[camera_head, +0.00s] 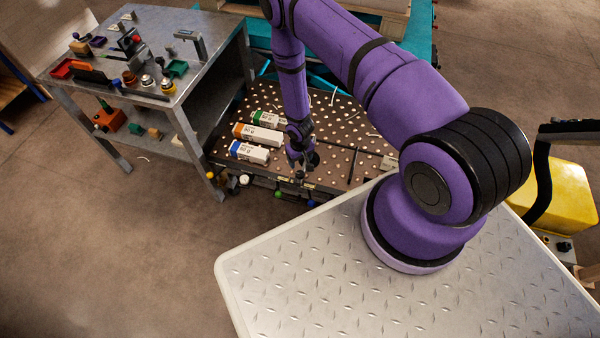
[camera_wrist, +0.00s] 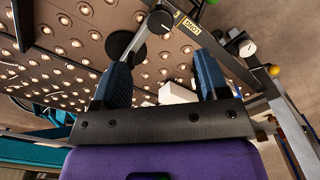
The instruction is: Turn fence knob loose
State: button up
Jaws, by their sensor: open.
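My gripper (camera_head: 302,162) hangs over the front edge of the ball-studded table (camera_head: 345,125). In the wrist view my gripper (camera_wrist: 162,62) is open, with nothing clamped between its two blue-padded fingers. A black round knob-like part (camera_wrist: 158,22) shows just beyond the fingertips, joined by a grey bar to a dark disc (camera_wrist: 122,42) near the left finger. It looks like the fence knob, but I cannot be sure. The fingers appear apart from it. In the head view my gripper hides most of this spot.
Three labelled paper reams, green (camera_head: 268,118), orange (camera_head: 257,134) and blue (camera_head: 249,152), lie left of my gripper. A rail with a yellow label (camera_wrist: 188,27) and coloured knobs runs along the table's front. A metal workbench (camera_head: 205,75) with tools stands at left.

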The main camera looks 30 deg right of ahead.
aim_at(300, 173)
notch_tip(300, 173, down, 10)
jog(key=shift+r, duration=0.15)
dwell(0.3)
jog(key=shift+c, duration=0.5)
jog(key=c, duration=0.8)
jog(key=shift+c, duration=0.2)
